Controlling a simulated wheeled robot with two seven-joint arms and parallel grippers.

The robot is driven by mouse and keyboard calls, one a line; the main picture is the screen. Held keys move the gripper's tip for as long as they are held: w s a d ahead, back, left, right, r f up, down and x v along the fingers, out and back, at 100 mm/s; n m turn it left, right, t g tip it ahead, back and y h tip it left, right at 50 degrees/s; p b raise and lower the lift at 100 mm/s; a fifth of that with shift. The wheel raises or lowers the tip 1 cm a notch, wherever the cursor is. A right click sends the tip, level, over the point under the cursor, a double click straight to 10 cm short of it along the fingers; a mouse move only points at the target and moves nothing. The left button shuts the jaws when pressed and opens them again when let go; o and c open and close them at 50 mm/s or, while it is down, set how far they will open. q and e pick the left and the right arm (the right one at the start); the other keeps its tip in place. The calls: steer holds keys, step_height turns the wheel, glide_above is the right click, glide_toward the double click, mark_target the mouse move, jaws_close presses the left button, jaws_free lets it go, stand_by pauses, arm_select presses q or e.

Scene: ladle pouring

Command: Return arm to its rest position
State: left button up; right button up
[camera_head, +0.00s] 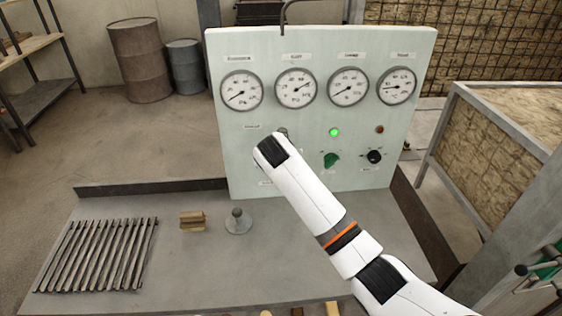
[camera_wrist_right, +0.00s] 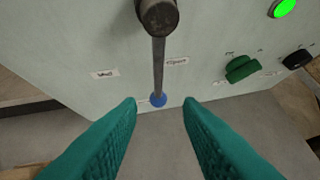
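My right arm comes in from the lower right in the head view and reaches up to the front of the pale green control panel (camera_head: 305,180). Its gripper is hidden there behind the arm. In the right wrist view the teal fingers of my right gripper (camera_wrist_right: 160,106) are apart, with nothing held. A grey lever (camera_wrist_right: 158,60) hangs down from a dark pivot on the panel and ends in a blue knob (camera_wrist_right: 158,100). The knob shows in the gap between the fingertips; I cannot tell how far in front it is. My left gripper is not in view.
The panel has several gauges, a lit green lamp (camera_head: 334,132), a green knob (camera_head: 331,160) and a black knob (camera_head: 374,157). On the grey bench (camera_head: 180,262) are a slatted rack (camera_head: 97,255), small blocks (camera_head: 192,221) and a grey round-based object (camera_head: 238,222). A framed bin stands right.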

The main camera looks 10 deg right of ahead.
steer(key=shift+v, duration=1)
